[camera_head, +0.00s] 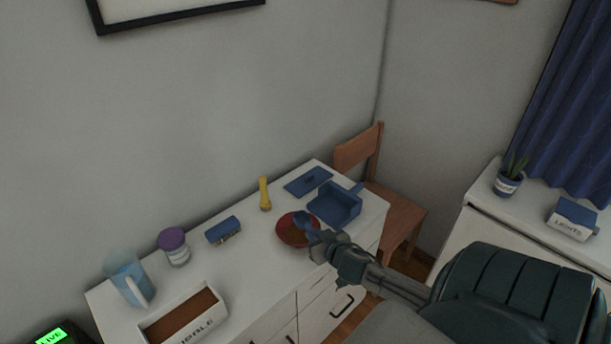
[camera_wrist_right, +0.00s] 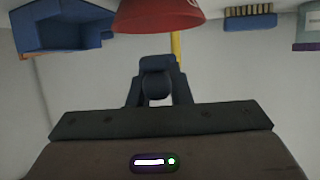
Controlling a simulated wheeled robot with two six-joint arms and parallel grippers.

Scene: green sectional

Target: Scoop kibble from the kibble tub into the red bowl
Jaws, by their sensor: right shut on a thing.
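The kibble tub (camera_head: 208,318) is a white box with brown kibble in it, at the front left of the white dresser top. The red bowl (camera_head: 284,240) stands near the right part of the dresser and also shows upside down at the top of the right wrist view (camera_wrist_right: 158,17). My right gripper (camera_head: 324,242) is at the bowl's right side, shut on a blue scoop (camera_head: 304,224) whose head is over the bowl. The scoop looks dark in the right wrist view (camera_wrist_right: 156,82). I cannot tell what the scoop or bowl contains. My left gripper is not in view.
A blue open box (camera_head: 335,204) and a flat blue panel (camera_head: 308,182) lie behind the bowl. A yellow flashlight (camera_head: 264,194), blue brush (camera_head: 223,230), purple-lidded jar (camera_head: 174,246) and blue pitcher (camera_head: 129,278) line the back. A wooden chair (camera_head: 395,215) stands beyond the right end.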

